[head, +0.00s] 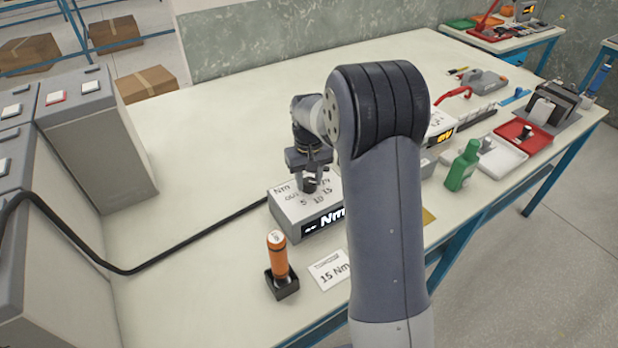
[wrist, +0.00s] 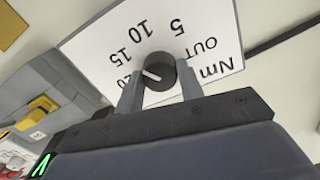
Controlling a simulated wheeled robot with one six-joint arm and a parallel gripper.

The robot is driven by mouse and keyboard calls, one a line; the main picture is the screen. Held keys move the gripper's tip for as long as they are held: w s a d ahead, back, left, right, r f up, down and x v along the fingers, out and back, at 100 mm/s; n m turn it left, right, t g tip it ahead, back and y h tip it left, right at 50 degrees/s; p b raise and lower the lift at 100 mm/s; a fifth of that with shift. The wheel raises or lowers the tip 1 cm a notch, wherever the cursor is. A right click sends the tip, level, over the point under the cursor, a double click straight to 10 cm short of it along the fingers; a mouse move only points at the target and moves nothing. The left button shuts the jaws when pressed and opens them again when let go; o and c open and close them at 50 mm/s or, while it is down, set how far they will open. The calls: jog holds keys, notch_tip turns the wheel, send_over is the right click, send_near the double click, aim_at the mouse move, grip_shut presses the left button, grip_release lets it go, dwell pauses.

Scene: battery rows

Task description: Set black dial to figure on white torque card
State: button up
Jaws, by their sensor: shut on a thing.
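The black dial (wrist: 163,66) sits on the white scale face (wrist: 215,45) of a grey box (head: 288,213), marked OUT, 5, 10, 15, 20 and Nm. My gripper (wrist: 160,88) is shut on the dial, one finger on each side. The dial's white mark points left in the wrist view, to the side of 15 and 20; I cannot tell exactly which figure it meets. In the head view my gripper (head: 311,181) is over the box and partly hides the dial. The white torque card (head: 329,269) lies in front of the box and reads 15 Nm.
An orange tool (head: 277,255) stands in a black holder (head: 283,286) left of the card. A black cable (head: 195,238) runs to the box. The table's back left is clear.

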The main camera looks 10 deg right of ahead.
aim_at(309, 181)
jog(key=shift+n, duration=0.9)
jog(key=o, duration=1)
notch_tip(309, 181, up, 11)
jog(key=shift+f, duration=0.2)
notch_tip(309, 181, down, 11)
jog(key=shift+r, duration=0.2)
